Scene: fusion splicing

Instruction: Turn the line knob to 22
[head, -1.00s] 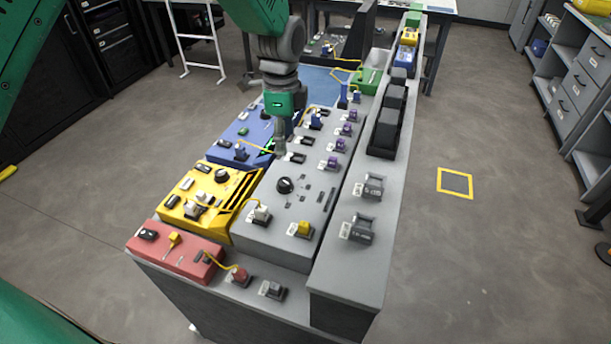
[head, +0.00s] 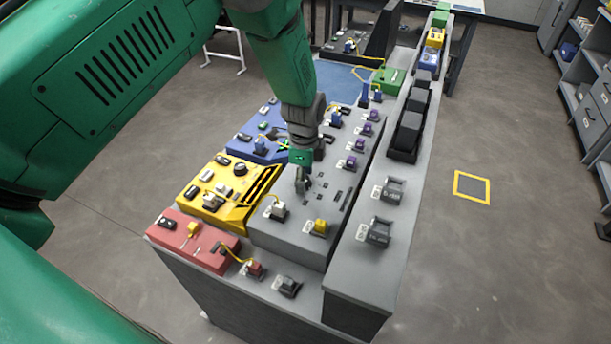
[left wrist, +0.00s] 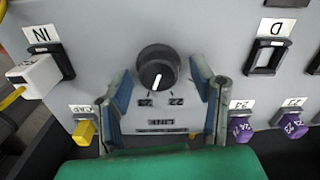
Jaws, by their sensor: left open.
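The line knob (left wrist: 158,68) is a round black dial on the grey panel in the left wrist view. Its white pointer points down in that picture, between two numbers. The label 22 (left wrist: 176,101) is at the lower right; the other number is hard to read. A LINE label (left wrist: 160,124) lies below. My left gripper (left wrist: 160,82) is open, with a blue-padded finger on each side of the knob; I cannot tell whether they touch it. In the head view my left gripper (head: 302,186) is down at the grey panel (head: 292,233) and hides the knob. My right gripper is not seen.
The white IN plug (left wrist: 38,75), yellow CAP plug (left wrist: 84,132) and purple plugs 24 (left wrist: 240,130) and 23 (left wrist: 292,125) surround the knob. The yellow box (head: 228,190), red box (head: 190,238) and blue box (head: 255,140) stand left of the grey panel.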

